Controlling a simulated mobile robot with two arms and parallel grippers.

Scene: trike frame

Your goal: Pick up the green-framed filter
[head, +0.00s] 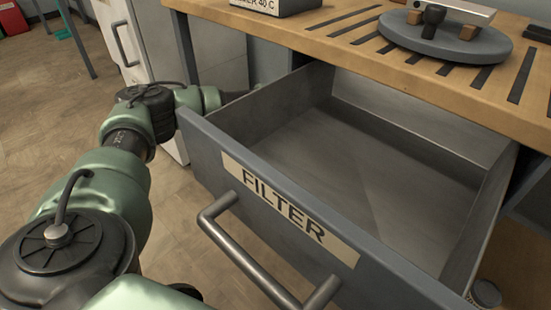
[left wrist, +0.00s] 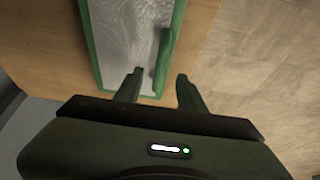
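The green-framed filter (left wrist: 94,45) shows in the left wrist view, with a pale mesh centre and a raised green bar (left wrist: 165,50) along its right side. It appears to lie on a wooden surface. My left gripper (left wrist: 159,76) is open there, its two fingertips near the filter's near end, the bar lying between them in the picture. I cannot tell whether they touch it. In the head view my left arm reaches past the drawer's left side and its gripper is hidden. My right gripper is in neither view.
The drawer (head: 208,150) labelled FILTER is pulled open and looks empty. The wooden worktop (head: 330,48) above it carries a round grey fixture (head: 440,42) and a labelled box (head: 275,5). A light cabinet (head: 210,50) stands behind my left arm.

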